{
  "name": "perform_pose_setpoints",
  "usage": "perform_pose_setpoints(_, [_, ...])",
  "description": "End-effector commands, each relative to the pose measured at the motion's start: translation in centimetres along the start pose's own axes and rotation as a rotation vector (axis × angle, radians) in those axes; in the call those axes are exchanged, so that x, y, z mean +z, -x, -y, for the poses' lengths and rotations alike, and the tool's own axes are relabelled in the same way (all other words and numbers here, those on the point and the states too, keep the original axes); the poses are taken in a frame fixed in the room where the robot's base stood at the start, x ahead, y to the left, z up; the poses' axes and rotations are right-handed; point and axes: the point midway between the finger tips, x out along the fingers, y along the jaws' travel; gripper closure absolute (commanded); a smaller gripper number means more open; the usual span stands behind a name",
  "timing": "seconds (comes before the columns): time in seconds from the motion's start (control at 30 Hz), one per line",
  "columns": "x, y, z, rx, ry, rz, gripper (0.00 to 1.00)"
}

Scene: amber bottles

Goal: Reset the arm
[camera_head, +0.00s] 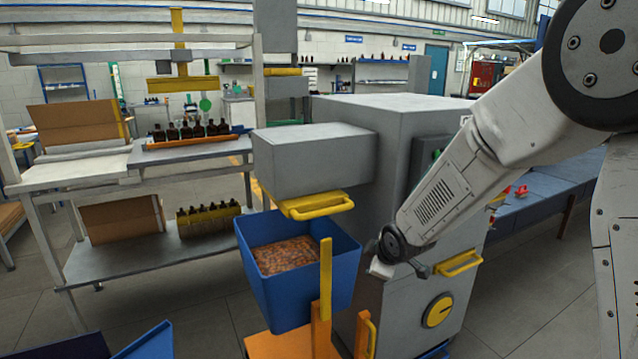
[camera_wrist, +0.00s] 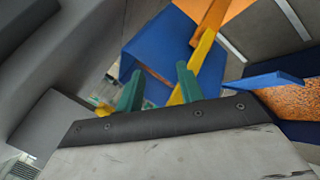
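My arm reaches down from the upper right in the head view, its wrist end beside the grey machine (camera_head: 345,140) and right of the blue bin. In the wrist view my gripper (camera_wrist: 160,90) has two green fingers spread apart with nothing seen between them. The fingers are not distinguishable in the head view. The blue bin (camera_head: 262,232), filled with small amber-brown pieces (camera_head: 286,255), stands under the machine's grey head. Several amber bottles (camera_head: 190,132) stand in a row on the shelf bench at left.
A yellow post (camera_head: 326,275) stands at the bin's front right. A yellow handle (camera_head: 458,264) and a yellow knob (camera_head: 438,311) sit on the machine front. A blue open edge (camera_head: 145,340) shows at lower left. Floor (camera_head: 520,315) is clear at lower right.

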Motion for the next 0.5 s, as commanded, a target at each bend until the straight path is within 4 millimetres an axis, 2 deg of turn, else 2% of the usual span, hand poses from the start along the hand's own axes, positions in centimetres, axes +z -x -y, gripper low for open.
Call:
perform_pose_setpoints(0.1, [4.0, 6.0, 2.2, -0.114, -0.257, 0.180, 0.63])
perform_pose_setpoints(0.2, [6.8, 11.6, 4.5, -0.188, -0.466, 0.328, 0.63])
perform_pose_setpoints(0.33, [9.4, 18.8, 7.7, -0.253, -0.699, 0.490, 0.63])
perform_pose_setpoints(0.5, [11.7, 27.4, 11.9, -0.302, -0.945, 0.649, 0.63])
